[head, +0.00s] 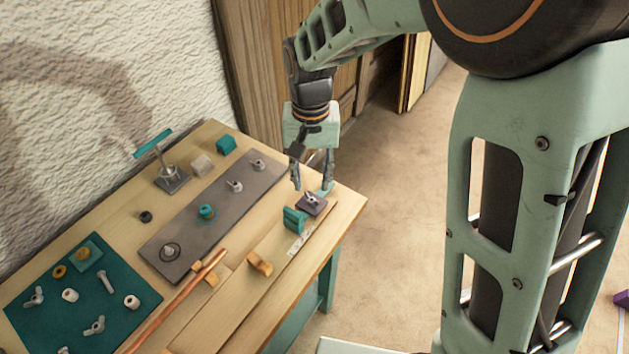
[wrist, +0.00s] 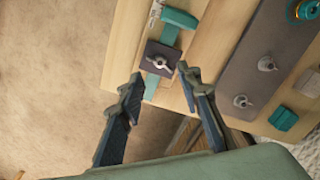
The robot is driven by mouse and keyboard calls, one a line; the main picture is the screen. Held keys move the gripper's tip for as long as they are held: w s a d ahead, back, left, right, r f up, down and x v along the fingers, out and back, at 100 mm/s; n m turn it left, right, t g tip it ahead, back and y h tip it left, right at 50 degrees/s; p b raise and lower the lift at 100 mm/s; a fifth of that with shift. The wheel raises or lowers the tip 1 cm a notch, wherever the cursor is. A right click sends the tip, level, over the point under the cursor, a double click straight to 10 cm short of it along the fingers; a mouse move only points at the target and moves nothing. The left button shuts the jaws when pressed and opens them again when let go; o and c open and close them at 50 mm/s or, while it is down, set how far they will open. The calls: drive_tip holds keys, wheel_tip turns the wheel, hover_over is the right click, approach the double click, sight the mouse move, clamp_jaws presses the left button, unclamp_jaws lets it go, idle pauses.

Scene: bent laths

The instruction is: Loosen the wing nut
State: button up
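A small silvery wing nut (head: 311,197) sits on a dark square plate (head: 316,209) near the right end of the workbench. In the wrist view the wing nut (wrist: 158,62) shows at the plate's middle, above and between my fingertips. A teal piece (wrist: 151,88) runs under the plate. My gripper (head: 312,184) points down over that end of the bench, open and empty. In the wrist view both fingers (wrist: 162,78) are spread wide with nothing between them. They appear apart from the nut; the exact height gap is hard to tell.
A grey strip (head: 190,236) carries more wing nuts (head: 235,185) and a teal knob (head: 207,212). A teal block (head: 294,219) stands beside the dark plate. A toggle clamp (head: 172,178) stands behind. A green mat (head: 75,315) holds loose hardware. Open floor lies right of the bench.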

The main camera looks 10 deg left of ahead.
sight(312, 199)
wheel_tip(312, 199, down, 6)
drive_tip(key=shift+r, duration=0.1)
drive_tip(key=shift+c, duration=0.5)
clamp_jaws()
